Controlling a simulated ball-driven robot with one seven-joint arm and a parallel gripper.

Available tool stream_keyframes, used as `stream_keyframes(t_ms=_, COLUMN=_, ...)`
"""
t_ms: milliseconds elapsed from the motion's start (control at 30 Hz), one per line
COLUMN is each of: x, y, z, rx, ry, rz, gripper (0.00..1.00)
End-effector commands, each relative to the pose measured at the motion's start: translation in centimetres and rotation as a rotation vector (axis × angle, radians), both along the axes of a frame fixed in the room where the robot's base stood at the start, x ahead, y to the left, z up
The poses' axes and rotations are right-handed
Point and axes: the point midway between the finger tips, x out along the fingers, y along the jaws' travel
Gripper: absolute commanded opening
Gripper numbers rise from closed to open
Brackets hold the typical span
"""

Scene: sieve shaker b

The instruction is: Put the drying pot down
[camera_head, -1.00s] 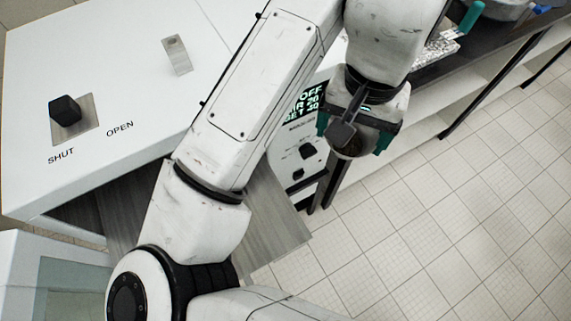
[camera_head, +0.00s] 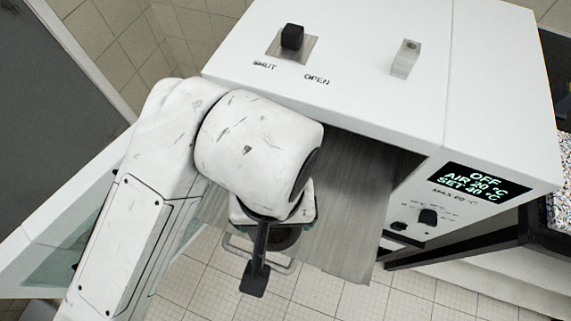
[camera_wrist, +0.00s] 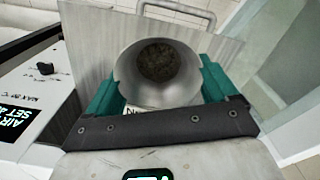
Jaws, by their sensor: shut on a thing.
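The drying pot (camera_wrist: 128,72) is a grey metal bowl with dark grainy stuff inside. In the wrist view it sits between the teal fingers of my gripper (camera_wrist: 160,88), which is shut on it. In the head view my gripper (camera_head: 272,224) is in front of the dryer's opening, with only a little of the pot (camera_head: 287,239) showing below my wrist. A brushed metal plate (camera_head: 345,225) juts out from the white dryer (camera_head: 350,95) below the pot. I cannot tell whether the pot touches the plate.
The dryer's top has a black knob (camera_head: 292,37) by the words SHUT and OPEN. A metal loop handle (camera_head: 237,247) shows at the plate's outer edge. A glass-sided white cabinet (camera_head: 60,240) stands left. Tiled floor (camera_head: 315,300) lies in front.

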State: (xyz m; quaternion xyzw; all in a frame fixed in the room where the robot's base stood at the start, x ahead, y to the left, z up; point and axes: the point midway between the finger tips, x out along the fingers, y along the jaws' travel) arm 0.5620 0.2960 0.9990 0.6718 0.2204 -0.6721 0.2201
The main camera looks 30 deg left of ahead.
Motion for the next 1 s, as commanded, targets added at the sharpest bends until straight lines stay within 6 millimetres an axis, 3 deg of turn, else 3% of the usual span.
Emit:
stream_keyframes(t_ms=167, x=1.7, y=1.7, z=-1.2, rx=-0.005, ry=0.0, rz=0.0, gripper=0.39)
stream_keyframes(t_ms=467, x=6.1, y=6.7, z=-4.4, rx=-0.005, ry=0.0, rz=-0.002, gripper=0.39)
stream_keyframes(t_ms=600, x=7.3, y=8.4, z=-6.8, rx=-0.004, ry=0.002, rz=-0.003, gripper=0.39)
stream_keyframes(t_ms=1000, x=9.1, y=10.6, z=-10.2, rx=0.0, ry=0.002, rz=-0.004, gripper=0.39)
